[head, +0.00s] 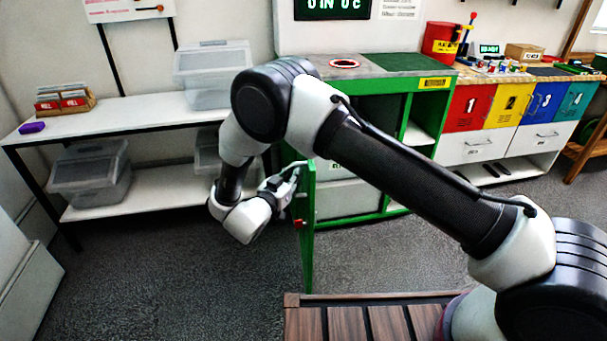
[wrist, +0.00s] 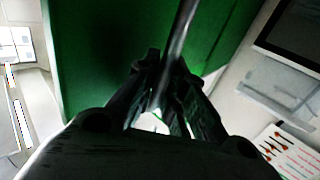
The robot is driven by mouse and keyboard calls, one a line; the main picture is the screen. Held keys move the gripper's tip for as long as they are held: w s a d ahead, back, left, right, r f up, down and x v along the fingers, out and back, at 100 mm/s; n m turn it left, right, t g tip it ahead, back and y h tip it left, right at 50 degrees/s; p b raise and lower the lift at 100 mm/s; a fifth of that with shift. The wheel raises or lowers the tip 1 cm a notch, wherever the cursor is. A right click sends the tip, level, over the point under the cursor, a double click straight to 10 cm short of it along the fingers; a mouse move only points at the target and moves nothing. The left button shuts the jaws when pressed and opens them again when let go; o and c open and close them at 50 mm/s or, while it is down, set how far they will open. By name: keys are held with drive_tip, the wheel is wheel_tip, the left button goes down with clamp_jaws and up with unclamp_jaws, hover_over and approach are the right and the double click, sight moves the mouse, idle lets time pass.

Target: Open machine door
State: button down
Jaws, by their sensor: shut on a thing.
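The machine is a green cabinet (head: 415,110) with a grey-black top. Its green door (head: 307,235) stands swung out toward me from the cabinet's left front edge and shows nearly edge-on. In the wrist view the green door (wrist: 100,50) fills the upper middle. A metal bar handle (wrist: 180,35) runs between my gripper's fingers (wrist: 168,85), and they are shut on it. In the head view my gripper (head: 288,182) is at the door's left face, partly hidden by my wrist. A small red part (head: 299,224) sits on the door below it.
A white shelf (head: 130,125) with clear bins stands to the left. Drawers in several colours (head: 515,110) stand at the right. Inside the cabinet are light grey boxes (head: 350,198). A slatted wooden surface (head: 365,322) is at the bottom. Dark floor (head: 190,270) is clear left of the door.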

idle(0.3)
drive_tip(key=c, duration=1.5)
unclamp_jaws()
drive_tip(key=v, duration=1.2)
